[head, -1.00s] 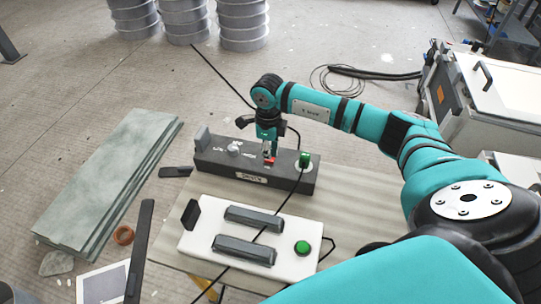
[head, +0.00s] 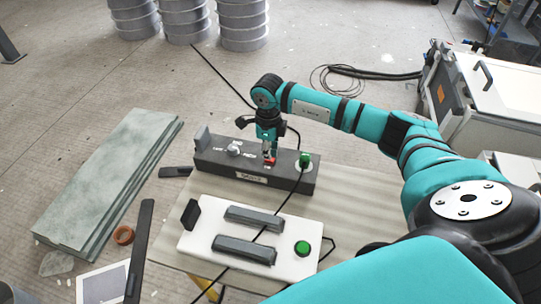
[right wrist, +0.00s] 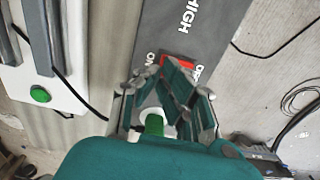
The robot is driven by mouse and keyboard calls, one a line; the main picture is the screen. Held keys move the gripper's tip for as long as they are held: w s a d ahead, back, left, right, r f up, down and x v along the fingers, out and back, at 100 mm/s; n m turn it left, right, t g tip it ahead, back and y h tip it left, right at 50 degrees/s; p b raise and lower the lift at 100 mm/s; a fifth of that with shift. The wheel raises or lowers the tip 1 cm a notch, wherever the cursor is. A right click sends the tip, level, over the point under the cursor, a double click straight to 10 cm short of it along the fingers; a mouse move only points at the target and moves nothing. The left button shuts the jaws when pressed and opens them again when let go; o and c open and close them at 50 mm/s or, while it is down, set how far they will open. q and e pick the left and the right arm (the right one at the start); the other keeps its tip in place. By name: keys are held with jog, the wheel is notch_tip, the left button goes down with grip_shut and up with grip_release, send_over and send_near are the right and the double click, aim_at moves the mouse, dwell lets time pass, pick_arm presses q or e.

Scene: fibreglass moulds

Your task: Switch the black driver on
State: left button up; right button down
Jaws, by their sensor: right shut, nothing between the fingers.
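The black driver (head: 222,170) is a long dark box at the back of the table, with a label on its front face. Its red switch (head: 270,161) shows just under my right gripper (head: 268,153). In the right wrist view the red switch (right wrist: 178,62) lies between "ON" and "OFF" lettering, just beyond the fingertips of my right gripper (right wrist: 172,72). The fingers are shut and empty, pointing down at the switch. I cannot tell if they touch it, and they hide part of it. A white knob (head: 234,148) sits further left on the driver. My left gripper is not in view.
A green plug (head: 304,160) with a black cable stands at the driver's right end. A white box (head: 205,237) with two dark bars and a green button (head: 302,248) lies in front. Grey-green boards (head: 110,185) are stacked on the floor at left.

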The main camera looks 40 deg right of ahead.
aim_at(269, 161)
jog(key=shift+f+b, duration=0.9)
jog(key=shift+f, duration=0.3)
dwell(0.3)
jog(key=shift+r, duration=0.15)
jog(key=shift+r+p, duration=2.35)
jog(key=shift+r, duration=1.1)
jog(key=shift+f, duration=0.1)
